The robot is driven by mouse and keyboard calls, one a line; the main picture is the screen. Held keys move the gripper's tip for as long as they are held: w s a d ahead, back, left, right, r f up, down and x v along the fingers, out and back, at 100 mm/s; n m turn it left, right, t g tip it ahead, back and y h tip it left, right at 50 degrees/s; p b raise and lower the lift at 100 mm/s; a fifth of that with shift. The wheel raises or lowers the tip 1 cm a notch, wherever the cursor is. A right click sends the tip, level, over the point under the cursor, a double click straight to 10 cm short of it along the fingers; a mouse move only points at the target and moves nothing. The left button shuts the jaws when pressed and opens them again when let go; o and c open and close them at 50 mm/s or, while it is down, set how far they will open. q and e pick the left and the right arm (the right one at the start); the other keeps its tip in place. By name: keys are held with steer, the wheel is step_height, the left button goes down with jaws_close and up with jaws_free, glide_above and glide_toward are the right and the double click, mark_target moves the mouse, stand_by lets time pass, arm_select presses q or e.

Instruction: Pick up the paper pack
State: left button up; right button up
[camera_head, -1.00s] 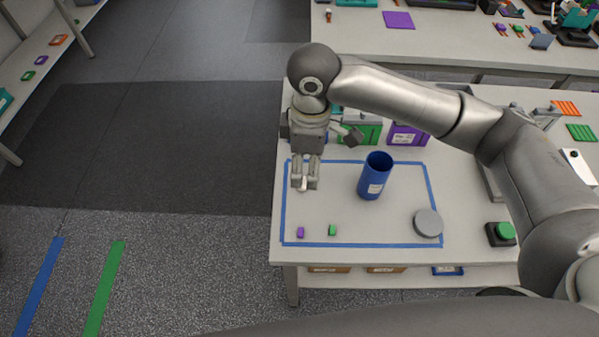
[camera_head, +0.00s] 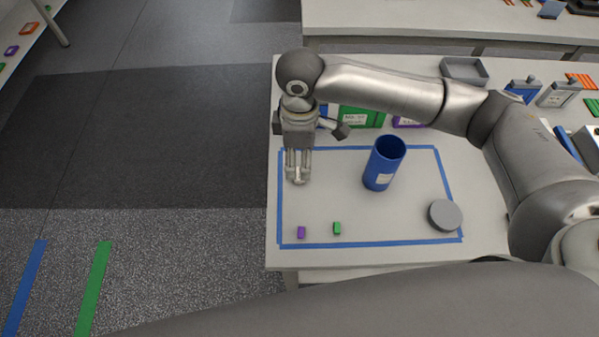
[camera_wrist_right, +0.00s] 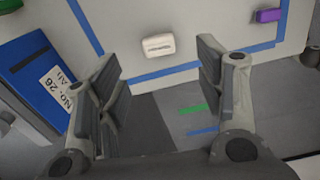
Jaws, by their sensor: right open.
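A small white block with a dark printed label, which looks like the paper pack (camera_wrist_right: 157,45), lies on the table inside the blue tape in the right wrist view. It shows between my spread fingers, towards the top of that view, and nothing touches it. In the head view my right gripper (camera_head: 298,175) points down over the left part of the taped area and mostly hides the pack. The right gripper (camera_wrist_right: 160,100) is open and empty. My left gripper is not in view.
A blue cup (camera_head: 383,163) stands right of the gripper. A grey disc (camera_head: 445,214), a small purple block (camera_head: 301,232) and a green one (camera_head: 337,228) lie in the taped area. Green (camera_head: 362,118) and blue (camera_wrist_right: 38,78) boxes stand behind. The table's left edge is close.

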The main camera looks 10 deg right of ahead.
steer(key=shift+w+f+p, duration=0.1)
steer(key=shift+f+p, duration=0.65)
steer(key=shift+f, duration=2.5)
steer(key=shift+c, duration=0.5)
steer(key=c, duration=0.8)
